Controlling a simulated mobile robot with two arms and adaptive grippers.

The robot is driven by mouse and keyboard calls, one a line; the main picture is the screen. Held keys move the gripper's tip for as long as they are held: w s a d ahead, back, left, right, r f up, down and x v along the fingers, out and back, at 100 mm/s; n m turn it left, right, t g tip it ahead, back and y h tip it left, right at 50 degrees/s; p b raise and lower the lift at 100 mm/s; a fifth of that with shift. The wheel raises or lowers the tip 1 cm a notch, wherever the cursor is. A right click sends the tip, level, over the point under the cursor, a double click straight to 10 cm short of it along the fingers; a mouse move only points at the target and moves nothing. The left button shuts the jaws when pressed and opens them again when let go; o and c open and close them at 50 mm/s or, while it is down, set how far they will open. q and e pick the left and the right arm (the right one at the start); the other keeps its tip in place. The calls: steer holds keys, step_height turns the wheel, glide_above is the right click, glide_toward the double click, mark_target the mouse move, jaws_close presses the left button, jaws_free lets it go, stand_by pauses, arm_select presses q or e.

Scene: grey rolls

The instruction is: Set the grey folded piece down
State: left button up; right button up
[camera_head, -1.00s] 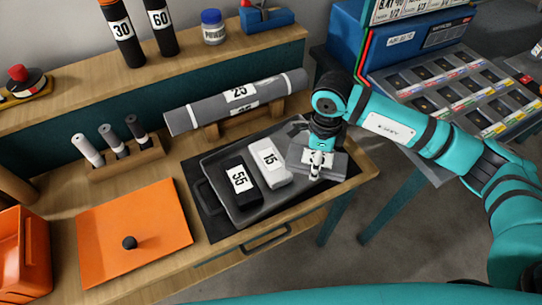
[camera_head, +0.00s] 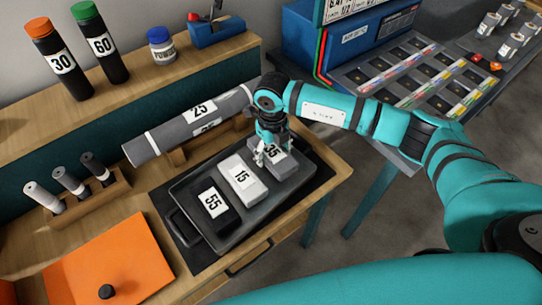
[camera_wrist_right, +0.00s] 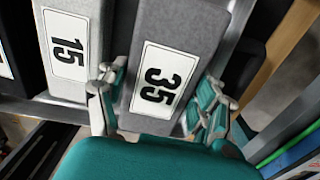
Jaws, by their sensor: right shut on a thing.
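The grey folded piece (camera_head: 292,162) bears a white label reading 35. It lies at the right end of the dark tray (camera_head: 222,243), beside the light piece marked 15 (camera_head: 243,181) and the black piece marked 55 (camera_head: 212,208). My right gripper (camera_head: 266,157) is over the grey piece and covers part of it. In the right wrist view the fingers (camera_wrist_right: 160,100) are on both sides of the grey piece (camera_wrist_right: 178,35), shut on it. I cannot tell whether its underside touches the tray. My left gripper is not in view.
A long grey roll marked 25 (camera_head: 165,136) lies on a wooden stand behind the tray. Several small rolls stand in a wooden rack (camera_head: 78,203) at left. An orange mat (camera_head: 130,250) with a black knob lies at front left. A parts bench (camera_head: 372,75) is at right.

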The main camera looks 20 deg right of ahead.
mark_target(273, 151)
step_height(273, 151, down, 2)
steer(key=shift+f, duration=0.5)
steer(key=o, duration=1)
steer(key=shift+r, duration=0.1)
steer(key=shift+r, duration=0.1)
step_height(273, 151, up, 12)
steer(key=shift+r+b, duration=0.1)
steer(key=shift+b, duration=0.65)
